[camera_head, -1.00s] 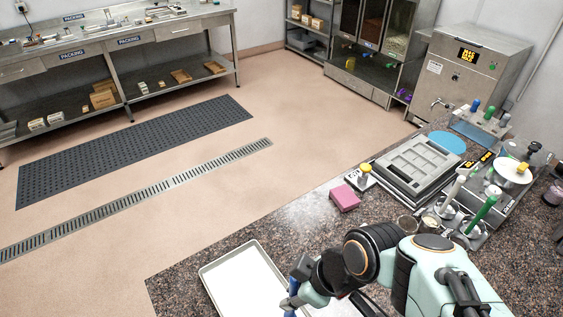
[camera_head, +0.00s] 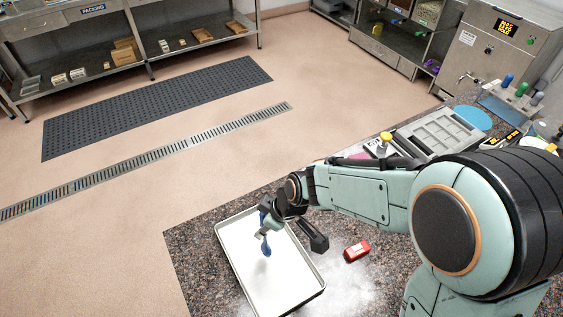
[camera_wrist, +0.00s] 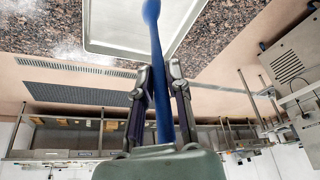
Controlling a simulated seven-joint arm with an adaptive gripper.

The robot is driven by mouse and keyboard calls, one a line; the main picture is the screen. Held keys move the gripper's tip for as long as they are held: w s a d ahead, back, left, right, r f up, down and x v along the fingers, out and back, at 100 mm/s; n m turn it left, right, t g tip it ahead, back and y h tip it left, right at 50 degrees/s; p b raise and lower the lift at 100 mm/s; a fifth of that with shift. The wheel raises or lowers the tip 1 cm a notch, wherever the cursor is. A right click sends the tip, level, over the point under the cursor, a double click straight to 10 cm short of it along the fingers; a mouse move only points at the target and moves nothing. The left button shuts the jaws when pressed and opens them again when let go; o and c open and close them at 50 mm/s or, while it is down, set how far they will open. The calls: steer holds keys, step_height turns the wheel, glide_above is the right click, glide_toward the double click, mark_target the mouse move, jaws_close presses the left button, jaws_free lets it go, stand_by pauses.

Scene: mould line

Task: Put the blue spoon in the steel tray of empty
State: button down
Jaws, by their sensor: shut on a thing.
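The blue spoon (camera_head: 267,247) is held above the steel tray (camera_head: 235,270), in front of it in the head view. The tray is a shallow pale metal tray at the counter's front left corner, and its visible floor is bare. My gripper (camera_head: 266,231) is shut on the spoon. In the wrist view the blue spoon (camera_wrist: 156,45) runs up between the two fingers of my gripper (camera_wrist: 159,75), with part of the steel tray (camera_wrist: 112,50) behind it. The height of the spoon over the tray is hard to tell.
A red block-like object (camera_head: 357,250) and a dark object (camera_head: 313,236) lie right of the tray on the speckled counter (camera_head: 195,255). A grey mould (camera_head: 440,130) and a blue disc (camera_head: 472,117) are farther back. My arm hides much of the right side.

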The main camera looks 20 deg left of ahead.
steer(key=shift+w+a+f, duration=0.1)
steer(key=shift+f, duration=1.7)
steer(key=c, duration=1.1)
jaws_free()
steer(key=w+v, duration=0.1)
steer(key=v, duration=1.1)
steer(key=s+d+r+m+h, duration=0.1)
steer(key=s+d+m, duration=0.4)
steer(key=s+d+r+m+h, duration=0.1)
steer(key=s+d+m, duration=0.4)
steer(key=s+d+r+m+h, duration=0.1)
steer(key=s+d+m, duration=0.4)
steer(key=d, duration=0.1)
steer(key=shift+s+g+h, duration=0.1)
steer(key=shift+g+h, duration=0.3)
